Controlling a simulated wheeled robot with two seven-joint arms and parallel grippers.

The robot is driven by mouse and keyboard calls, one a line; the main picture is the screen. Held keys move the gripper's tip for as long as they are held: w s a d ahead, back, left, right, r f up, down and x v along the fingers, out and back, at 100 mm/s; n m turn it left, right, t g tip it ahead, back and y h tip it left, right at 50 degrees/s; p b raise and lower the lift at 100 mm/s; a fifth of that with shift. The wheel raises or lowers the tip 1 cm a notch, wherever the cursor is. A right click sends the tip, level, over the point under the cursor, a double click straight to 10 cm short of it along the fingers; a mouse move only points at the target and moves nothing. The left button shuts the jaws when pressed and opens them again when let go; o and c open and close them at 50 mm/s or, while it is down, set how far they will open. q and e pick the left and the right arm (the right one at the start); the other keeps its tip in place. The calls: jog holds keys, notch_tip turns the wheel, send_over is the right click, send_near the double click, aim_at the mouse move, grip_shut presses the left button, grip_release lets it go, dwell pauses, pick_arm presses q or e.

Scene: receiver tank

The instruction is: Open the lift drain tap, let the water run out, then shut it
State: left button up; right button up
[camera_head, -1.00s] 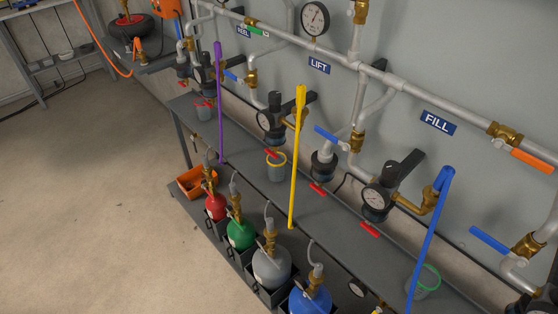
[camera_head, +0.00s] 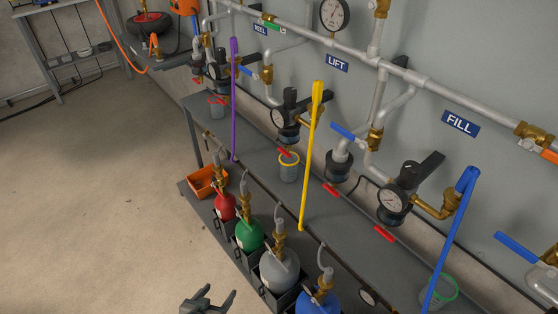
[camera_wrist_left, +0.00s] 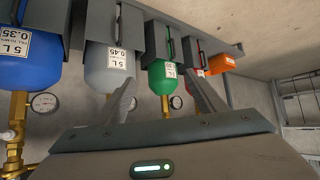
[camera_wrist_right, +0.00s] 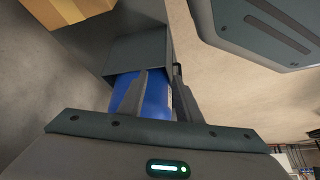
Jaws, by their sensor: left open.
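The LIFT sign (camera_head: 337,63) is on the wall. Below and left of it stands a gauge unit (camera_head: 287,125). A small red tap handle (camera_head: 284,152) sits under this unit, just above a grey cup with a yellow rim (camera_head: 288,170) on the shelf. No water can be made out. My left gripper (camera_head: 208,297) is open and empty at the bottom of the head view, well in front of the shelf; its spread fingers also show in the left wrist view (camera_wrist_left: 161,90). My right gripper (camera_wrist_right: 160,85) is outside the head view. Its fingers are apart, with a blue cylinder behind them.
A yellow bar (camera_head: 310,155) stands close right of the cup; purple (camera_head: 234,100) and blue (camera_head: 450,240) bars flank it. Other red handles (camera_head: 330,190) line the shelf (camera_head: 262,165). Gas cylinders (camera_head: 279,268) stand below. Floor at left is open.

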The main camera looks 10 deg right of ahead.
aim_at(282, 153)
pick_arm(q)
jog(key=w+d+r+m+t+h+b, duration=0.2)
jog(key=w+d+r, duration=0.1)
jog(key=w+r, duration=0.5)
jog(key=w+d+r+m+t+h+b, duration=0.1)
jog(key=w+d+r+h+b, duration=0.2)
jog(key=w+r, duration=0.55)
notch_tip(282, 153, up, 18)
jog(key=w+d+m+g+h+b, duration=0.1)
jog(key=d+m+g+h+b, duration=0.1)
jog(key=m+h+b, duration=0.2)
jog(key=h+b, duration=0.2)
jog(key=b, duration=0.1)
jog(key=shift+d+r+m+g+h, duration=0.15)
jog(key=shift+r+m+g+h, duration=0.15)
jog(key=shift+m, duration=0.1)
pick_arm(e)
jog(key=a+r+t+y, duration=0.1)
jog(key=a+r, duration=0.2)
jog(key=r, duration=1.2)
jog(key=shift+w+a+t+y, duration=0.3)
jog(key=shift+a, duration=0.05)
pick_arm(q)
jog(key=shift+w, duration=0.1)
